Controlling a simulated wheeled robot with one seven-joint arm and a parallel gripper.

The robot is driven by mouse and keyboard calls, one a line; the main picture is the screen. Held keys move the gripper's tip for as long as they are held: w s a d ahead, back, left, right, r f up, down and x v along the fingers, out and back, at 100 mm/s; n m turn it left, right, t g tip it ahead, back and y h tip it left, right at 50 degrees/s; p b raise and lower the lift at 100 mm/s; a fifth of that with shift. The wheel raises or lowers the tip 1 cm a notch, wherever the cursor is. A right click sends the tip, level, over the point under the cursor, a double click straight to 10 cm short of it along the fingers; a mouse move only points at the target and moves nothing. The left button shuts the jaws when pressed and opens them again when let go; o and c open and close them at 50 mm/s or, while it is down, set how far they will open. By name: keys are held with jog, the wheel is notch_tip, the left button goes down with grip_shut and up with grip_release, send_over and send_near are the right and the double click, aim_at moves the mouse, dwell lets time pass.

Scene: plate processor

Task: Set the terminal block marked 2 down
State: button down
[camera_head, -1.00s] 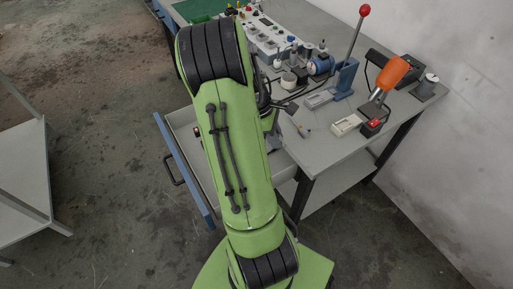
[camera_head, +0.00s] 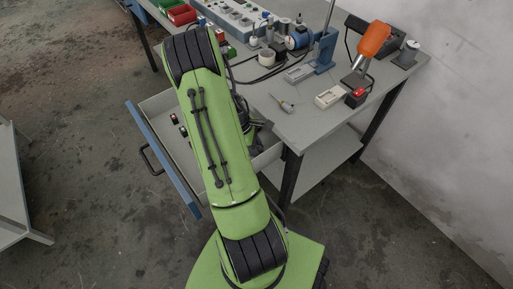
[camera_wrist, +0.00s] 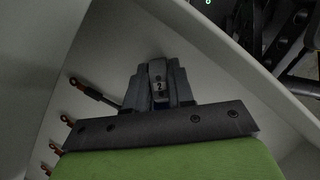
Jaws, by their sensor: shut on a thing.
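The terminal block marked 2 (camera_wrist: 158,86) is a small grey block with its number facing the wrist camera. My gripper (camera_wrist: 157,95) is shut on it, with a dark finger on each side. In the wrist view they are over the pale floor of the open drawer (camera_wrist: 108,50), inside its walls. I cannot tell whether the block touches the floor. In the head view my arm hides the block, and only part of my dark gripper shows at the drawer's right side. The drawer (camera_head: 158,104) is pulled out under the bench.
Several small parts with reddish ends (camera_wrist: 70,119) lie along the drawer's left in the wrist view. The bench top (camera_head: 296,125) carries a screwdriver-like tool (camera_head: 284,103), a light tray (camera_head: 330,96), an orange-handled device (camera_head: 374,40) and a control box (camera_head: 232,18). The drawer's blue front (camera_head: 160,160) sticks out leftward.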

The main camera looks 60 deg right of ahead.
jog(key=c, duration=1)
grip_release()
jog(key=shift+p+v, duration=2.15)
jog(key=shift+v, duration=4.05)
jog(key=w+a+r+m+t, duration=0.2)
jog(key=w+a+r+t, duration=0.3)
jog(key=a+r, duration=0.7)
jog(key=s+a+r+t, duration=0.1)
jog(key=s+a+r, duration=0.1)
jog(key=a, duration=0.4)
jog(key=s+a+r+m+t+y, duration=0.1)
jog(key=s+a+r+t, duration=0.1)
jog(key=a, duration=0.4)
jog(key=s+a+r+t, duration=0.1)
jog(key=s+a+r, duration=0.2)
jog(key=a, duration=0.3)
jog(key=shift+s+a+r+m+t, duration=0.1)
jog(key=shift+s+r+m+t, duration=0.1)
jog(key=shift+r+m+t, duration=0.3)
jog(key=shift+r, duration=0.15)
